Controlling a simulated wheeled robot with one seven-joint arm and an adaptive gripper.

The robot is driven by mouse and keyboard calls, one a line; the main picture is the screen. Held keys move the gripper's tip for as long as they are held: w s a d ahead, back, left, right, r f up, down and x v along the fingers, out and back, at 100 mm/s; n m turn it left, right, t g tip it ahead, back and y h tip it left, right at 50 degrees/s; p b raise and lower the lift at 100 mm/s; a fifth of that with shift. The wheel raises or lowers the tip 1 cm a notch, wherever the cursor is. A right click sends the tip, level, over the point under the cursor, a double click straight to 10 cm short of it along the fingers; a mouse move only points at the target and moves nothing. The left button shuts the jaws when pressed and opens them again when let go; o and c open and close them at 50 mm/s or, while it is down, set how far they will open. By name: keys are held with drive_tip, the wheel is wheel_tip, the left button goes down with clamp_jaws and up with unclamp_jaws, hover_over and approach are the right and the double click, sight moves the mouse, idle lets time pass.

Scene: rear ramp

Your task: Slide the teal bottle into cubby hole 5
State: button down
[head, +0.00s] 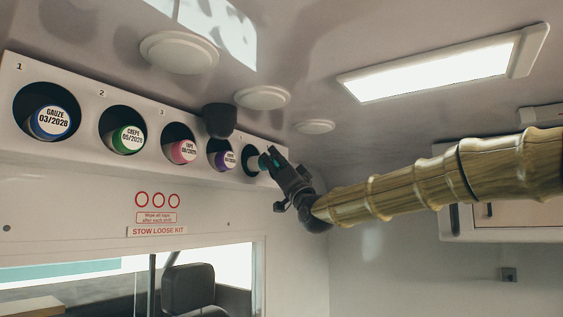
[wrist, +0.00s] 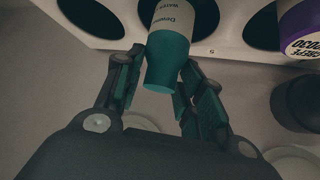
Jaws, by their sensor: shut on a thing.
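The teal bottle (wrist: 170,62), with a cream label, lies between the fingers of my gripper (wrist: 160,62) in the wrist view. Its far part is inside the dark opening of cubby hole 5 (wrist: 206,18), and its teal near end sticks out toward me. The "5" is printed beside that hole. In the head view my gripper (head: 270,163) is at the mouth of hole 5 (head: 246,153), shut on the bottle, with only a little of the bottle showing. How deep the bottle sits is hidden.
A dark knob-like fixture (head: 220,120) hangs close above the panel near hole 4. The ceiling is close above.

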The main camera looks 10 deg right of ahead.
sight(266, 168)
drive_tip(key=shift+w+a+p, duration=0.3)
drive_tip(key=shift+w+a, duration=1.35)
drive_tip(key=c, duration=0.8)
unclamp_jaws()
drive_tip(key=shift+o, duration=0.3)
drive_tip(key=o, duration=0.7)
drive_tip(key=shift+o, duration=0.2)
drive_tip(key=shift+s+d+b, duration=0.5)
drive_tip(key=shift+d, duration=0.05)
